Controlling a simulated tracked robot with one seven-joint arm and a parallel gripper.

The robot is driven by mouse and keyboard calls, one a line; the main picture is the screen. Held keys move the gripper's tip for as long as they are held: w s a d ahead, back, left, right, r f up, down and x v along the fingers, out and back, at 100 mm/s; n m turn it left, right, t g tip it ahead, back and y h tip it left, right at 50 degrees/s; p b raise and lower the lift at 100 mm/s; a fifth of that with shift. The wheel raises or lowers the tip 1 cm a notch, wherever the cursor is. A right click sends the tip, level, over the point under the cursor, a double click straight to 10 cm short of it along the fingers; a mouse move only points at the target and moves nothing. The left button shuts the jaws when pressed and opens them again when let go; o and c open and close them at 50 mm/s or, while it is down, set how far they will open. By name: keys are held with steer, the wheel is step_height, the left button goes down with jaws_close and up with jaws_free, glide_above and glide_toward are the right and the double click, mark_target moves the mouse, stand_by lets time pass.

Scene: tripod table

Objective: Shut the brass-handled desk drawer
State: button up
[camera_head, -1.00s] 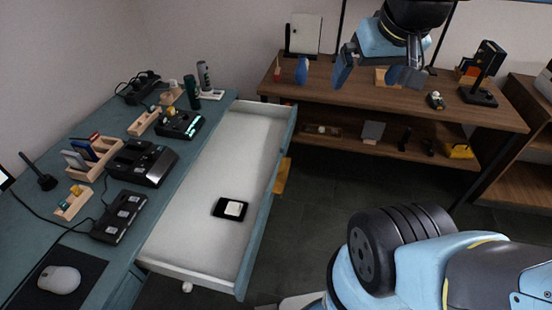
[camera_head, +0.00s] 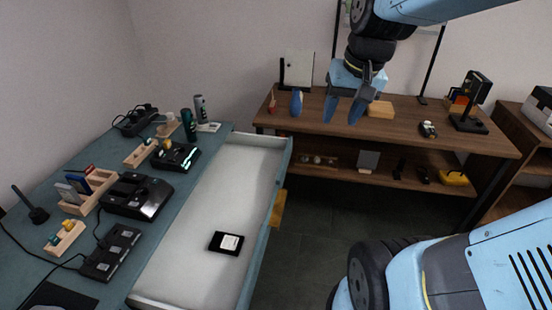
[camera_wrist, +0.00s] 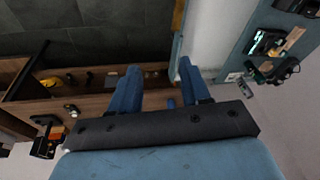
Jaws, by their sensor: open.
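The desk drawer (camera_head: 192,262) is pulled far out from the blue-grey desk (camera_head: 52,205). Its inside is white, and a small black item with a white label (camera_head: 226,243) lies in it. A brass-coloured handle (camera_head: 277,208) shows on the outer side of the drawer front. My gripper (camera_head: 346,108) is open and empty, raised to the right of the drawer's far end, in front of the wooden shelf in the picture. In the wrist view the open fingers (camera_wrist: 158,90) show, with the drawer's white inside (camera_wrist: 205,30) and front edge beyond them at upper right.
A wooden shelf unit (camera_head: 440,136) with several small items stands along the back wall. Chargers, wooden holders and a power strip crowd the desk top. The dark floor (camera_head: 318,225) between drawer and shelf is clear.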

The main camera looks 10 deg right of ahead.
steer(key=w+f+m+g, duration=0.1)
steer(key=w+f, duration=0.1)
steer(key=w+f+m+g+y, duration=0.1)
steer(key=w+f, duration=0.2)
steer(key=w+d+f+m+g+y, duration=0.1)
steer(key=w+f, duration=0.1)
steer(key=shift+w+f, duration=0.3)
jaws_close()
steer(key=w+d+f+m+t+y, duration=0.25)
steer(key=w+f+m+y, duration=0.3)
steer(key=f, duration=0.65)
steer(key=w+d+f+m+t+y, duration=0.2)
steer(key=w+d+f+m+y, duration=0.3)
steer(key=f, duration=0.7)
steer(key=w+d+f+m+t+y, duration=0.1)
steer(key=w+f+m+t+y, duration=0.15)
steer(key=f+m, duration=0.7)
steer(key=w+a+f+n, duration=0.2)
steer(key=w+a, duration=0.4)
steer(key=a, duration=0.6)
steer(key=shift+a+f+y, duration=0.3)
steer(key=shift+f+y, duration=0.1)
steer(key=shift+f, duration=0.1)
